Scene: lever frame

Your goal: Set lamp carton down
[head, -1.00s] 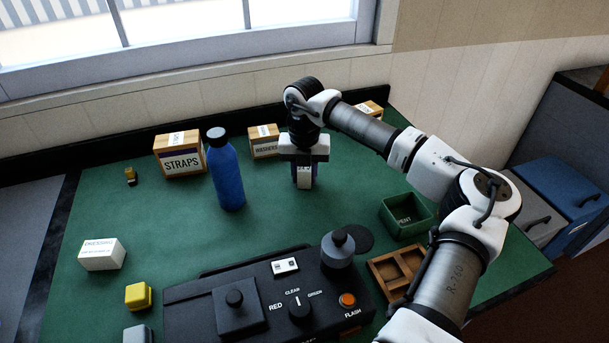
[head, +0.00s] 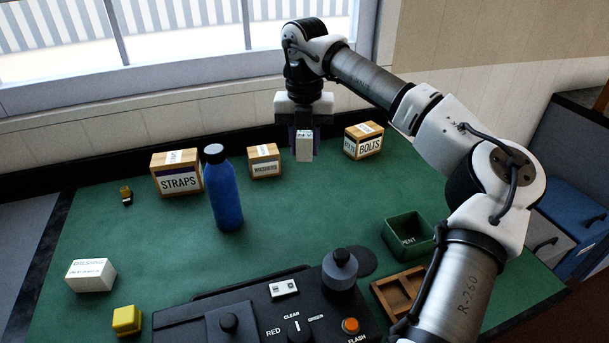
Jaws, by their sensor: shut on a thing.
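My gripper (head: 304,134) points down at the back of the green table, between the small washers box and the bolts box. It is shut on a small pale carton (head: 304,147), which shows between its dark fingers. The carton is upright and looks to be held above the table top, though the exact gap under it is hard to judge. Its print is too small to read, so I cannot confirm that it is the lamp carton. The green table (head: 290,220) is bare below and in front of it.
A straps box (head: 178,173), a blue bottle (head: 224,190) and a washers box (head: 265,161) stand left of my gripper; a bolts box (head: 363,141) stands right. A black control box (head: 255,310), a green tray (head: 390,238) and a wooden tray (head: 381,291) lie in front. Mid-table is clear.

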